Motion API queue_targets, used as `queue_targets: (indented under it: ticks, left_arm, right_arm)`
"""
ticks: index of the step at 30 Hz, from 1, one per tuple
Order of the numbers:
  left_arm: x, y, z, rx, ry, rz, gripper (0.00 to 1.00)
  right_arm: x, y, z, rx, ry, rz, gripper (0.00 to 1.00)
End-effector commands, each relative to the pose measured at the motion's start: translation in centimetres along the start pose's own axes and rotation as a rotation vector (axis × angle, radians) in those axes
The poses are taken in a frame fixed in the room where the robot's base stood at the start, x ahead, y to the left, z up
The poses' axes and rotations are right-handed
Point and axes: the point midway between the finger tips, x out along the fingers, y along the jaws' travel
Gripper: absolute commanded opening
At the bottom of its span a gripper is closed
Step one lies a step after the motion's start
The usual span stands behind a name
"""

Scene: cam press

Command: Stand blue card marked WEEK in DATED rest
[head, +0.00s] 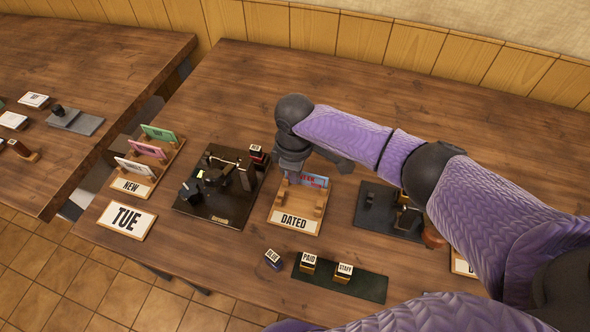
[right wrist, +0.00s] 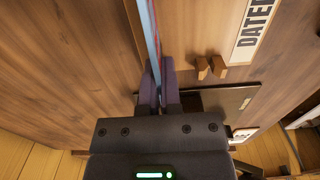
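The blue card (head: 314,180) has a red area with lettering, partly hidden by my gripper, so I cannot read it fully. It stands upright at the back of the wooden DATED rest (head: 284,212). My right gripper (head: 290,178) is at the card's left end. In the right wrist view, its fingers (right wrist: 160,88) are closed on both sides of the card (right wrist: 153,38), seen nearly edge-on beside the DATED rest (right wrist: 192,38). Whether the card's lower edge is fully seated is hidden. My left gripper is out of view.
Left of the DATED rest is a black press (head: 222,205); beyond it is the NEW rack (head: 136,188) with several cards and a TUE plate (head: 127,220). A dark device (head: 380,215) stands on the right. Stamps stand on a green mat (head: 375,287) in front.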

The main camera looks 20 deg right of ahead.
Motion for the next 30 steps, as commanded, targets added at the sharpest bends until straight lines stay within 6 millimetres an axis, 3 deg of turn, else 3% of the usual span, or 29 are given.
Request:
queue_targets:
  ticks: [8, 14, 20, 25, 30]
  left_arm:
    - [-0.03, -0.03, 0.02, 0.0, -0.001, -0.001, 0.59]
    - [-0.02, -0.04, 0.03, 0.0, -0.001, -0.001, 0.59]
    - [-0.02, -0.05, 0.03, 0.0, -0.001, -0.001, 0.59]
    - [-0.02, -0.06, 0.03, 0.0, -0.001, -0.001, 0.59]
    - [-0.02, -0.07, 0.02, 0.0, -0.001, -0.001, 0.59]
  right_arm:
    - [0.28, -0.01, -0.02, 0.0, 0.001, 0.0, 0.0]
    - [0.29, 0.0, -0.01, 0.0, 0.0, 0.0, 0.42]
    - [0.29, 0.0, 0.0, 0.0, 0.0, 0.0, 0.47]
    - [0.29, 0.01, 0.0, 0.0, 0.0, 0.0, 0.83]
    - [0.29, 0.01, 0.0, 0.0, 0.0, 0.0, 0.86]
